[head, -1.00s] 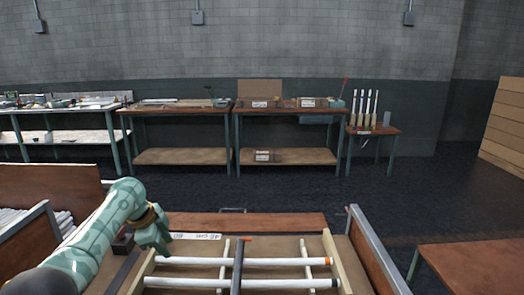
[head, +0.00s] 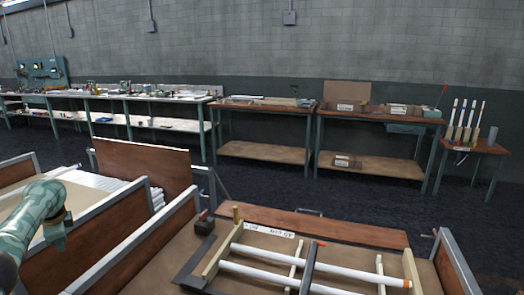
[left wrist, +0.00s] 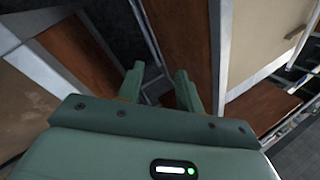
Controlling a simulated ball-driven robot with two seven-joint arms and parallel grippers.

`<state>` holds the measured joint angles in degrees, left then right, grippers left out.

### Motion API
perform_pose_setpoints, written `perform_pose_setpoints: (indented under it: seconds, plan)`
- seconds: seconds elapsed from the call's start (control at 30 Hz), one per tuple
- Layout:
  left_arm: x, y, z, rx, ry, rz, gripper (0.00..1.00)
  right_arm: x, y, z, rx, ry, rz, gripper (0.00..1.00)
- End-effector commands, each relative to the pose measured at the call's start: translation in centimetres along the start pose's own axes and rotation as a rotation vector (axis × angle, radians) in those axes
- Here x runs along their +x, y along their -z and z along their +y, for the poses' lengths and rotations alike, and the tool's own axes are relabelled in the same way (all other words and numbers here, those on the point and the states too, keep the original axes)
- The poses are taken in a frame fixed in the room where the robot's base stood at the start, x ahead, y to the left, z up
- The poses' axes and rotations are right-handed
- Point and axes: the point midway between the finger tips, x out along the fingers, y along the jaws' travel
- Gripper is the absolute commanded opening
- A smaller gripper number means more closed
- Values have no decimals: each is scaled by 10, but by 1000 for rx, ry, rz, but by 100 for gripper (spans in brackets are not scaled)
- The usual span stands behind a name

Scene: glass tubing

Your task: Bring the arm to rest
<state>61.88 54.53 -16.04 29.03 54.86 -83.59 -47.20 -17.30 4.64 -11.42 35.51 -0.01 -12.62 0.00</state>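My left arm (head: 32,222) is green and comes in at the left edge of the head view, raised beside the carts. Its gripper is mostly hidden there behind the arm's own links. In the left wrist view my left gripper (left wrist: 160,90) shows two green fingers set well apart with nothing between them. Beyond the fingers are wooden panels and grey metal frame parts. My right gripper is in neither view.
A tray cart with white tubes (head: 290,268) on a wooden rack stands at the bottom centre. Another cart holds a stack of white tubes (head: 95,180) at the left. Workbenches (head: 262,150) line the back wall. Dark floor (head: 260,185) lies clear between.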

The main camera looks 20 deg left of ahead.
Motion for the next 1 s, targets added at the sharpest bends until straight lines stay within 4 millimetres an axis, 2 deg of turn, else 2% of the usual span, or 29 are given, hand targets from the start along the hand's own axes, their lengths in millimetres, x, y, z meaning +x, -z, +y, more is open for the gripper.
perform_pose_setpoints:
  seconds: [0.03, 0.17, 0.27, 0.3, 0.4, 0.6, 0.83, 0.9, 1.0]
  plan:
    - [24, -15, 13, -20, 14, -57, 36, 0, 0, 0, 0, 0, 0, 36]
    - [80, -62, 45, -72, 101, -196, 36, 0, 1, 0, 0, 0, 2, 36]
    - [122, -112, 79, -82, 193, -289, 36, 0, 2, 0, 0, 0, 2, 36]
    - [138, -134, 94, -73, 233, -317, 36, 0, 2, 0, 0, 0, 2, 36]
    - [166, -185, 131, -33, 313, -344, 36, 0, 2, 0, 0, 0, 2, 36]
    - [190, -259, 195, 62, 360, -310, 36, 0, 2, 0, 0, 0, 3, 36]
    - [193, -329, 266, 153, 296, -239, 36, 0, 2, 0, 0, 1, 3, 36]
    - [207, -316, 296, 117, 261, -216, 36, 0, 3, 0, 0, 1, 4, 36]
    - [221, -307, 340, 87, 208, -199, 36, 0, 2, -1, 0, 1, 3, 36]
